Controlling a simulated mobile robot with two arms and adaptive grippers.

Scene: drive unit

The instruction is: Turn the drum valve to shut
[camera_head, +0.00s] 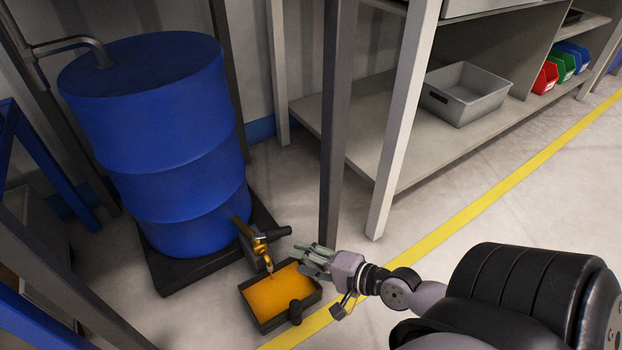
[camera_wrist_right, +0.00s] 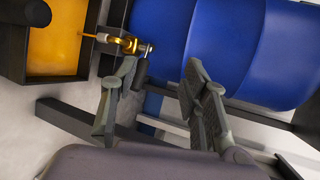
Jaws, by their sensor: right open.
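The blue drum (camera_head: 165,130) stands upright on a dark base (camera_head: 190,272). A brass drum valve (camera_head: 258,246) sticks out low on its front, with a dark lever handle (camera_head: 277,233) pointing right. My right gripper (camera_head: 314,258) is open and empty, just right of the valve. In the right wrist view, the brass valve (camera_wrist_right: 125,42) lies beyond the left finger. Its dark handle (camera_wrist_right: 141,72) shows between the open fingers (camera_wrist_right: 160,90), closer to the left one; I cannot tell whether they touch. My left gripper is not in view.
A dark tray (camera_head: 262,325) holding orange liquid sits on the floor under the spout, where a thin orange trickle shows. A grey post (camera_head: 335,130) stands behind my right gripper. Shelving with a grey bin (camera_head: 468,93) is at the right. A blue frame (camera_head: 40,318) is at the lower left.

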